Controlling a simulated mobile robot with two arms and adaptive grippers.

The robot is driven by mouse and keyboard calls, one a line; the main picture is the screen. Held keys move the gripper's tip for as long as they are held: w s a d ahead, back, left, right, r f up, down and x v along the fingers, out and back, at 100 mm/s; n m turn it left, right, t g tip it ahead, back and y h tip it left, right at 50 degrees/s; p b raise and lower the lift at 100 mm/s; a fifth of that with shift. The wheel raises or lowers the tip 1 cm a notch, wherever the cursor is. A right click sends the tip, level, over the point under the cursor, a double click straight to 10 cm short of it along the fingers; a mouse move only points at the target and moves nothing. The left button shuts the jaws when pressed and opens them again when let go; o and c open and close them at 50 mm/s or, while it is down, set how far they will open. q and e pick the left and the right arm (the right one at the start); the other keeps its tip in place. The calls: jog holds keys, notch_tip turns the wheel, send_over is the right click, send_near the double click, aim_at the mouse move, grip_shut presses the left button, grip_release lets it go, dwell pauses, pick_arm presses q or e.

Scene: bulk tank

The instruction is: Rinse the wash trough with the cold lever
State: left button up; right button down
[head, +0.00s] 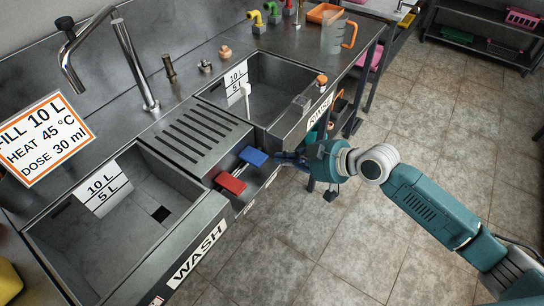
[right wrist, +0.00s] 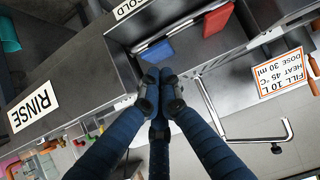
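The wash trough (head: 200,222) is at the left in the head view, a steel basin with a dark square drain and level marks; it looks empty. A blue lever (head: 253,156) and a red lever (head: 231,183) stick out between the two troughs. In the right wrist view, the blue lever (right wrist: 157,52) is nearer a COLD label (right wrist: 130,8) than the red lever (right wrist: 217,20). My right gripper (right wrist: 159,76) has its fingertips together with nothing seen between them, just by the blue lever; contact is unclear. My left gripper is out of view.
The rinse trough (head: 285,127) stands right of the slotted drainer (head: 190,135). A tall bent tap (head: 135,65) rises behind the wash trough. A sign (head: 45,137) stands at left. A jug (head: 334,36) sits on the far counter. The tiled floor at right is clear.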

jog(key=v, duration=0.4)
jog(key=shift+s+d+b, duration=0.25)
jog(key=shift+b, duration=0.05)
